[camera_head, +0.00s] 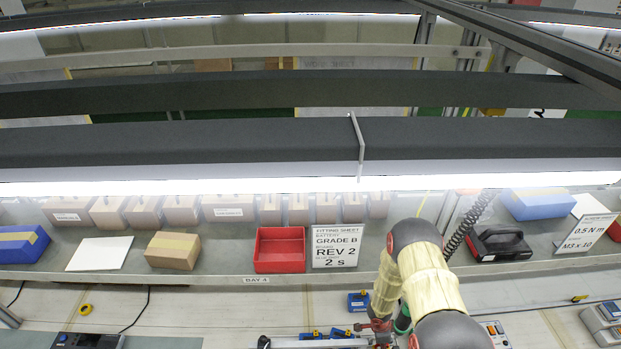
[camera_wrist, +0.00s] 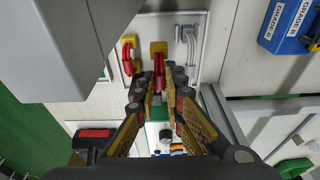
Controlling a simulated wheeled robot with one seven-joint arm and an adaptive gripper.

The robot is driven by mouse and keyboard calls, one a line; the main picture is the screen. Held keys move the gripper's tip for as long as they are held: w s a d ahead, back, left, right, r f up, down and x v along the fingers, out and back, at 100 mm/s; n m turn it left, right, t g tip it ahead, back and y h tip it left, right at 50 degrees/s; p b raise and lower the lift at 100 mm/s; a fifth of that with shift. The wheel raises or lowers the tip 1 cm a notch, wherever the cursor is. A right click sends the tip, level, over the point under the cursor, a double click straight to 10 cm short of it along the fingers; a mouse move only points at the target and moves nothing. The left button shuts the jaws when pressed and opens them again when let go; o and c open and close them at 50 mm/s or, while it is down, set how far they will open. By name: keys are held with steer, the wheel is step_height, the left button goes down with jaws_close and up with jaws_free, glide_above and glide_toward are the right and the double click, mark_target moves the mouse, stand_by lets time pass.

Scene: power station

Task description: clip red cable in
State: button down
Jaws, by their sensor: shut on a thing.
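My gripper (camera_wrist: 160,84) points at a white panel in the wrist view, and its fingers are shut on a red cable (camera_wrist: 159,66). A yellow end piece (camera_wrist: 158,47) sits at the far end of this cable. Another red cable (camera_wrist: 127,60) with a yellow part lies just left of the fingertips. In the head view my gripper (camera_head: 381,328) is low in the picture, partly covered by my arm.
In the head view a red bin (camera_head: 280,267), a fitting sheet sign (camera_head: 337,247) and a cardboard box (camera_head: 173,250) stand on the shelf. A black case (camera_head: 500,246) is to the right.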

steer(key=shift+f+b, duration=1.6)
steer(key=shift+f, duration=0.55)
steer(key=shift+r, duration=0.1)
